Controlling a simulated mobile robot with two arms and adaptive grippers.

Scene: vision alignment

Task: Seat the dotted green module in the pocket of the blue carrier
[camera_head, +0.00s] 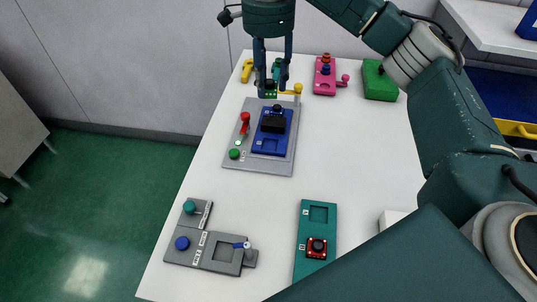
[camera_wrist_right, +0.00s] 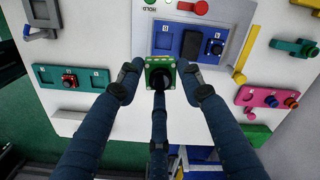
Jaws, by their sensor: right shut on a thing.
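The green module (camera_head: 270,92) has a black knob and is held between the fingers of my right gripper (camera_head: 271,90), above the far edge of the grey fixture. The blue carrier (camera_head: 287,143) lies on the grey fixture plate (camera_head: 231,165), nearer the viewer than the module. A black part (camera_head: 273,123) sits on the carrier's far half. A square pocket (camera_head: 269,145) in its near half looks empty. The module is apart from the carrier. My left gripper is not in view.
On the fixture are a red lever (camera_head: 244,124) and a green button (camera_head: 234,153). A teal carrier (camera_head: 306,266) with a red module (camera_head: 317,247) and a grey station (camera_head: 178,257) stand nearer. A pink plate (camera_head: 324,85), a green block (camera_head: 380,82) and yellow pieces (camera_head: 247,70) stand at the back.

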